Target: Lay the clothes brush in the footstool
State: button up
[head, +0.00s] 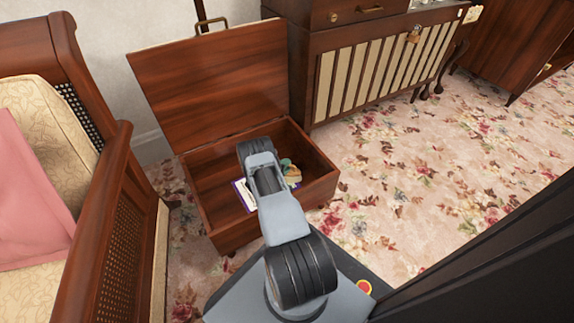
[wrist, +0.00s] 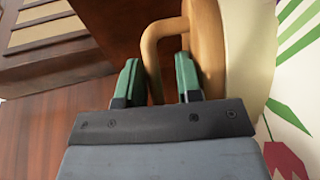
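The footstool (head: 222,236) is an open wooden box with its lid (head: 215,85) raised at the back. A tan, loop-handled thing with a cream body, which I take for the clothes brush (head: 293,174), shows at the right inside the box. It also fills the upper right of the wrist view (wrist: 205,45). My gripper (wrist: 160,82) has green fingertips on either side of the loop's bar. A gap shows between the bar and the right fingertip, so it does not look clamped. In the head view my arm hides part of the box, and the fingertips are mostly hidden.
A white and purple flat item (head: 244,196) lies inside the box at the left of my arm. A wooden cabinet (head: 385,65) stands behind right, and a cane-sided armchair (head: 110,215) at left. Flowered carpet (head: 420,180) is clear on the right.

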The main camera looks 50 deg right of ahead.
jog(key=a+r+p, duration=0.2)
jog(key=a+p, duration=0.1)
jog(key=a, duration=0.8)
jog(key=a+r+m+g+y, duration=0.1)
jog(key=a+r+g+y, duration=0.15)
jog(key=r, duration=0.85)
jog(key=a+r+m+g+y, duration=0.1)
jog(key=a+r+m+y, duration=0.2)
jog(key=r, duration=0.8)
jog(key=s+a+r+n+t+y, duration=0.1)
jog(key=s+a+r+t+y, duration=0.1)
jog(key=a, duration=0.5)
jog(key=s+a+r+n+t+y, duration=0.1)
jog(key=s+a+r+t+y, duration=0.1)
jog(key=s+a+r+y, duration=0.3)
jog(key=s+a+r+n+t+y, duration=0.1)
jog(key=s+a+r+t+y, duration=0.1)
jog(key=s+a+r, duration=0.5)
jog(key=a+r+y, duration=0.1)
jog(key=a+r, duration=0.1)
jog(key=a, duration=0.1)
jog(key=shift+r, duration=0.4)
jog(key=shift+r+t+y+p, duration=0.1)
jog(key=shift+t+y+p, duration=0.15)
jog(key=shift+p, duration=0.05)
